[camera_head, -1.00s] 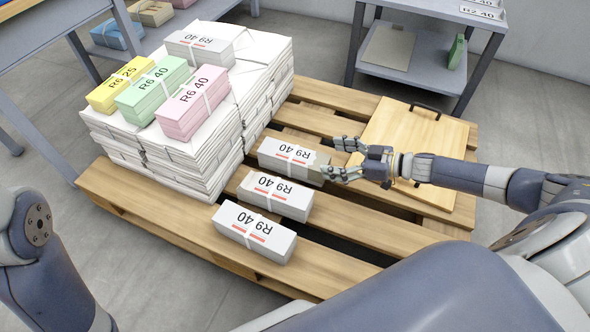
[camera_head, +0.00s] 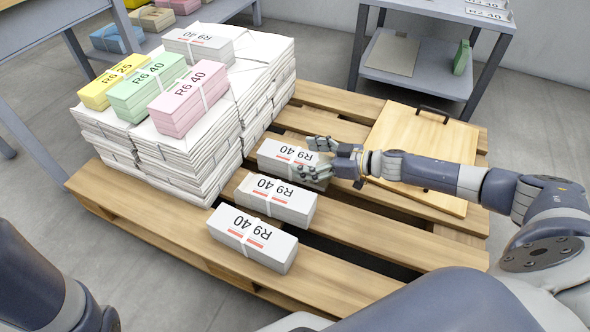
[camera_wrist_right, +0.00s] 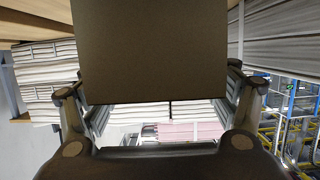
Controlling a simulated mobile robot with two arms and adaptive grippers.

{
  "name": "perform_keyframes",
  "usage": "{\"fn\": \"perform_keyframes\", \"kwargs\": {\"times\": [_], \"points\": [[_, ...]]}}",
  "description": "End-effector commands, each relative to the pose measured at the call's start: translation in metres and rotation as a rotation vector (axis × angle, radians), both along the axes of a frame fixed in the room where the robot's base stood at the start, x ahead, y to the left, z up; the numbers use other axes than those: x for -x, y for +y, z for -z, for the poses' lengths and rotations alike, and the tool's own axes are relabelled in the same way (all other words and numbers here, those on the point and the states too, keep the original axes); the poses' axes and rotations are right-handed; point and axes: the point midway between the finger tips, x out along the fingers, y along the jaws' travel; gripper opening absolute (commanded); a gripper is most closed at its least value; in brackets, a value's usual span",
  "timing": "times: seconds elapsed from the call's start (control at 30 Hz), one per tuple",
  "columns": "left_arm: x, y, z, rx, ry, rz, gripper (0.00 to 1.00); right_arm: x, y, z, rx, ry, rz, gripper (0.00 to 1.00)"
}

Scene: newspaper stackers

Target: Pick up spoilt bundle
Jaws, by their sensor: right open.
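Three white bundles marked R9 40 with red bars lie in a row on the wooden pallet: a far one (camera_head: 278,157), a middle one (camera_head: 275,200) and a near one (camera_head: 252,240). My right gripper (camera_head: 314,158) is open at the right end of the far bundle, its fingers on either side of that end. In the right wrist view a dark brown block face (camera_wrist_right: 150,55) fills the space between the fingers; it seems to be this bundle's end. I cannot tell whether the fingers touch it. My left gripper is out of view.
A white paper stack (camera_head: 190,160) stands at the pallet's left, with yellow (camera_head: 112,82), green (camera_head: 148,88), pink (camera_head: 187,98) and white (camera_head: 197,47) bundles on top. A wooden board with a handle (camera_head: 420,140) lies under my right forearm. A grey shelf (camera_head: 420,75) stands behind.

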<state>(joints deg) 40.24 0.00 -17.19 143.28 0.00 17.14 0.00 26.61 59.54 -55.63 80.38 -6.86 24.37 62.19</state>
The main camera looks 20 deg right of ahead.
Motion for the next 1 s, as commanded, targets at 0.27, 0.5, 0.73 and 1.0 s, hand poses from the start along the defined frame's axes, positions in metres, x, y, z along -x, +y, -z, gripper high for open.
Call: {"fn": "perform_keyframes", "kwargs": {"times": [0.27,0.5,0.73,1.0], "points": [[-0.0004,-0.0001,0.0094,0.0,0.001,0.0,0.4,-0.0101,0.009,0.0032,0.0,-0.001,0.0,0.8],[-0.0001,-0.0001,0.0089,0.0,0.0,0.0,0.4,-0.0098,0.0088,0.003,-0.001,-0.001,0.0,0.6],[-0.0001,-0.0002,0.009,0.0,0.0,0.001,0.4,-0.0096,0.0088,0.0034,0.0,0.0,0.0,0.08],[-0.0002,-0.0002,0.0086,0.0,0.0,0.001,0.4,-0.011,0.0095,-0.0004,-0.004,-0.006,-0.001,0.0]]}}
